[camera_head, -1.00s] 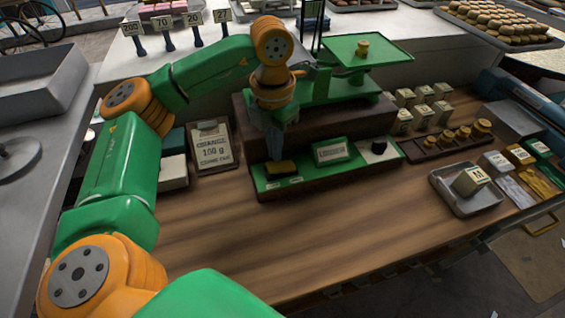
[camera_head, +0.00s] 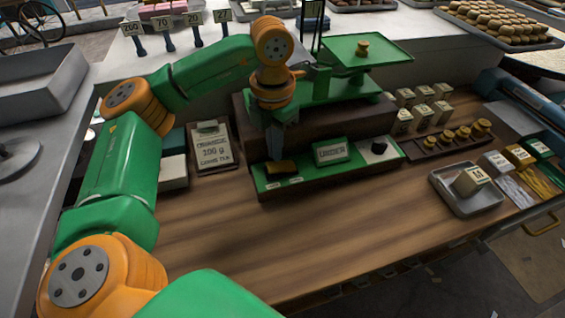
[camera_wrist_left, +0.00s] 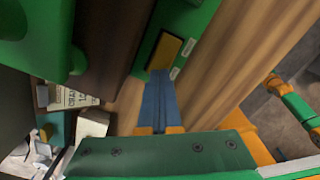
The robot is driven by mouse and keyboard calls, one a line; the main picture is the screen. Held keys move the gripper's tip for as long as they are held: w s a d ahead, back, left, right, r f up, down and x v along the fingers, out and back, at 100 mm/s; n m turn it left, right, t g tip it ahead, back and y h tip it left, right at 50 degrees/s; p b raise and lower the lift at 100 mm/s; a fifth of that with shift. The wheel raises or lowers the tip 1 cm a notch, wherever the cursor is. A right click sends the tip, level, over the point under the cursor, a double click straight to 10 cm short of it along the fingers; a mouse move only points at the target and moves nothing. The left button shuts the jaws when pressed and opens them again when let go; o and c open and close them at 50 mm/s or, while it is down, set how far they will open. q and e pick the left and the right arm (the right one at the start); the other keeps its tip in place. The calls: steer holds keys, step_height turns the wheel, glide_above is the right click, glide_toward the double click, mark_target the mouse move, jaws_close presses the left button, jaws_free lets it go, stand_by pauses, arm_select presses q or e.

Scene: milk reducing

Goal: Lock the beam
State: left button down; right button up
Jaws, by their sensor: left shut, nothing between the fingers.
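The green balance scale (camera_head: 330,88) with its flat pan (camera_head: 350,48) stands on a dark wooden block. In front of it lies a long green control panel (camera_head: 300,176). On the panel's left end is a yellow, dark-edged plate (camera_head: 281,168), also in the left wrist view (camera_wrist_left: 165,50). My right gripper is not visible.
A label card (camera_head: 213,150) and white box (camera_head: 174,172) stand left of the panel. Small blocks (camera_head: 423,115), a rack of brass weights (camera_head: 455,138) and a metal tray (camera_head: 466,202) holding a block (camera_head: 470,181) are at the right. The front wooden tabletop (camera_head: 260,240) is clear.

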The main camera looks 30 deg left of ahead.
mark_target(275, 166)
arm_select(q)
steer(key=shift+f+b, duration=1.05)
steer(key=shift+f, duration=0.2)
stand_by(0.5)
steer(key=shift+s+f, duration=0.1)
steer(key=shift+f, duration=0.15)
steer(key=shift+r, duration=0.1)
step_height(275, 166, up, 7)
steer(key=p, duration=0.5)
steer(key=shift+p, duration=0.4)
steer(key=shift+f, duration=0.2)
